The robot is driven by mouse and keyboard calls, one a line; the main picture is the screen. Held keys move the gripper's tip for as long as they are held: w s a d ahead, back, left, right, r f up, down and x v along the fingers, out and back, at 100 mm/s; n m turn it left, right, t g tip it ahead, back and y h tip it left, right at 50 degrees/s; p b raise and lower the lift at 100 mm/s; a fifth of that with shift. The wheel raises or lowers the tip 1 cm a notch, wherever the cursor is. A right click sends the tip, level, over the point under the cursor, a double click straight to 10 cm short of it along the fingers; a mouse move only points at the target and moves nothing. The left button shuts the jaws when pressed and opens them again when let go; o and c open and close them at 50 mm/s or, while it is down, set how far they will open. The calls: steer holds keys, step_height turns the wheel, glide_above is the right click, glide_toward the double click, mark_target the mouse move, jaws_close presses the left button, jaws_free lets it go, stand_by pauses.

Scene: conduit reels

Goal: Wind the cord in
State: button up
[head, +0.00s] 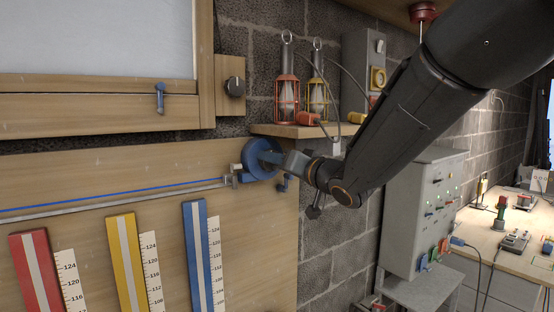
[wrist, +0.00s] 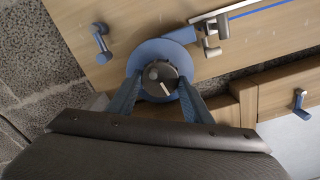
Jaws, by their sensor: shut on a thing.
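The blue reel (head: 258,163) sits at the right end of a wooden board. The blue cord (head: 120,193) runs along a grey rail to a metal guide (head: 236,177) beside the reel. My gripper (head: 276,158) reaches the reel from the right. In the wrist view, the fingers of my gripper (wrist: 161,92) are shut on the dark knob (wrist: 158,75) at the middle of the reel (wrist: 168,50). A white line marks the knob's face. The cord (wrist: 262,9) leaves toward the upper right there. My gripper hides part of the reel in the head view.
A small blue lever (head: 283,183) is just below right of the reel. A shelf (head: 290,131) with lanterns is close above. Another dark knob (head: 235,87) is at upper left. A grey control cabinet (head: 425,210) stands at right. Coloured strips with scales hang below the rail.

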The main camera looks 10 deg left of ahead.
steer(key=shift+f+m, duration=0.1)
steer(key=shift+m, duration=0.3)
steer(key=o, duration=1.1)
steer(key=shift+c, duration=0.2)
steer(key=b+v, duration=0.3)
steer(key=v, duration=0.5)
steer(key=shift+a, duration=0.1)
